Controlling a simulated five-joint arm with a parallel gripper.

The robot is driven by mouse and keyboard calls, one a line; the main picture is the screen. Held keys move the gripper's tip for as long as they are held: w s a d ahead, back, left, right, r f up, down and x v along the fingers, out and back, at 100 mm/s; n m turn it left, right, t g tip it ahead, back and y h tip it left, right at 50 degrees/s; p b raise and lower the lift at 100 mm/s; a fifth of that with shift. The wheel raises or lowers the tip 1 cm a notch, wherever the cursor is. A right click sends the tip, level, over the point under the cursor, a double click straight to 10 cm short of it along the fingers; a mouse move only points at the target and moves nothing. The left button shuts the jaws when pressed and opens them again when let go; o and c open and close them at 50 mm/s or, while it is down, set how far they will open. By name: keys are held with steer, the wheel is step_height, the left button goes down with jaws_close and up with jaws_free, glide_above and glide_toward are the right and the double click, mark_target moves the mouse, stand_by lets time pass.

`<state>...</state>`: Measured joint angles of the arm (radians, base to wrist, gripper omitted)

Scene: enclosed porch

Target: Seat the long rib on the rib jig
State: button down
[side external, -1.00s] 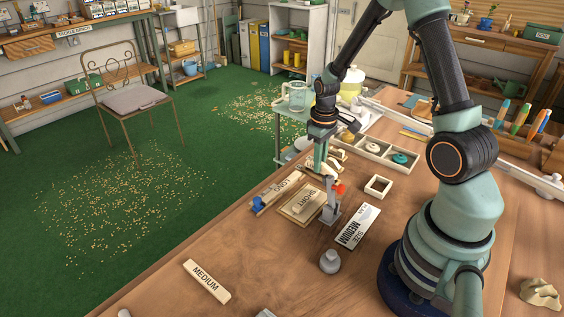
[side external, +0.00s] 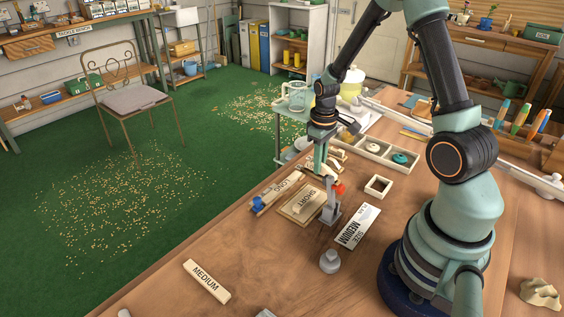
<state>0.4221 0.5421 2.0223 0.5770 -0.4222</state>
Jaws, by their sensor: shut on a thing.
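The long rib (side external: 279,187) is a pale bar marked LONG. It lies at the table's left edge beside a wooden board (side external: 289,213) that bears a block marked SHORT (side external: 306,202). I take this board for the rib jig. A grey clamp with a red tip (side external: 339,188) stands at the board's right end. My gripper (side external: 320,172) points down just behind the clamp, near the far ends of the long rib and the board. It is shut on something. The clamp and the small size of the view hide what is between the fingertips.
A bar marked MEDIUM (side external: 207,281) lies at the front left. A compartment tray (side external: 374,151) stands behind. The front table area is mostly clear.

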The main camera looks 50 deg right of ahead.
steer(key=shift+f, duration=0.45)
steer(key=c, duration=0.8)
jaws_free()
steer(key=shift+o, duration=0.4)
steer(key=o, duration=0.6)
steer(key=shift+r, duration=3.45)
